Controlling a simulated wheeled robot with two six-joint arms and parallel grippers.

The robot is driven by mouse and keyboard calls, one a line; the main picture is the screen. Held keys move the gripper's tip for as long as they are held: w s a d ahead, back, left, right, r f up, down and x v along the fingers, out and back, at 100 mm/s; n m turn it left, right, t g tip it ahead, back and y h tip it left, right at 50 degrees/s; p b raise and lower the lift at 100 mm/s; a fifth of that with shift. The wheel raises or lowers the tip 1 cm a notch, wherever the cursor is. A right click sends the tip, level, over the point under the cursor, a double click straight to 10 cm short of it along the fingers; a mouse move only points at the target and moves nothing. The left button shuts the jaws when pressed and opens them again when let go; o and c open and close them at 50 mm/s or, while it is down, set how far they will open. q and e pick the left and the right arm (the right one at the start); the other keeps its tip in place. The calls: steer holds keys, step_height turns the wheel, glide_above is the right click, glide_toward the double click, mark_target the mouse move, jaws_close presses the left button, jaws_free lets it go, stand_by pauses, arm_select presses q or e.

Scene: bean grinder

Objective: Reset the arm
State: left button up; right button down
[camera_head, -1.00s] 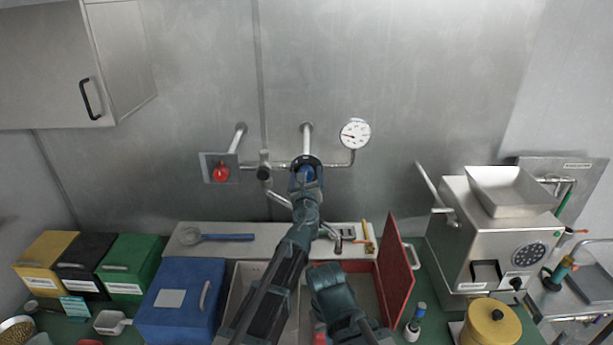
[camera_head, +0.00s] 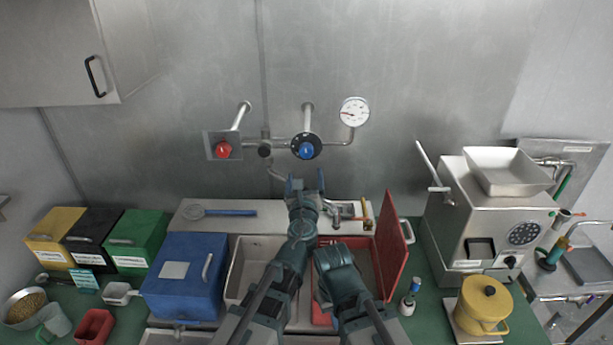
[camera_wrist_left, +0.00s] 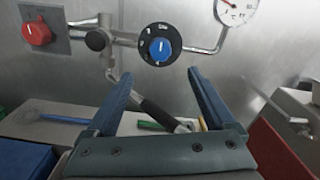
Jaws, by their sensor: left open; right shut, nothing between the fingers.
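My left gripper (camera_head: 305,184) is open and empty, just below the blue knob (camera_head: 306,151) on its black dial. In the left wrist view, its two fingers stand apart below the blue knob (camera_wrist_left: 160,48) without touching it. My right gripper (camera_head: 322,304) is low, at the red-lidded bin; its fingertips are mostly hidden behind its own wrist. The red knob (camera_head: 223,150) is to the left on the same pipework, and a round gauge (camera_head: 354,112) is to the right.
A blue box (camera_head: 185,285) and a pale bin (camera_head: 246,260) stand left of my arms. A raised red lid (camera_head: 394,245) stands close to my right arm. The steel grinder (camera_head: 490,225) and a yellow canister (camera_head: 484,302) are at the right. The wall above is clear.

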arm_select(q)
steer(key=s+a+f+n+g+y, duration=0.3)
steer(key=a+f+n+g, duration=0.15)
steer(key=a+n, duration=0.4)
steer(key=s+a+f+n+g+y, duration=0.3)
steer(key=a+f+n, duration=0.3)
steer(key=a+n, duration=0.3)
steer(key=s+a+f+n+g+h, duration=0.1)
steer(key=s+f+n+g, duration=0.35)
steer(key=f+n, duration=0.2)
steer(key=s+d+f+n+g+h, duration=0.2)
steer(key=s+n+g+h, duration=0.15)
steer(key=s, duration=0.25)
steer(key=s+d+f+n+g+h, duration=0.2)
steer(key=s+f+n, duration=0.1)
steer(key=s+n, duration=0.25)
steer(key=s+d+f+m+b, duration=0.2)
steer(key=s+d+f+b, duration=0.1)
steer(key=d+f+b, duration=0.1)
steer(key=s+d+f+m+y+b, duration=0.1)
steer(key=s+d+f+b, duration=0.2)
steer(key=d, duration=0.4)
steer(key=shift+s+d+f+m+g+b, duration=0.15)
steer(key=shift+s+f+m+g+b, duration=0.05)
steer(key=shift+f+m+g+b, duration=0.25)
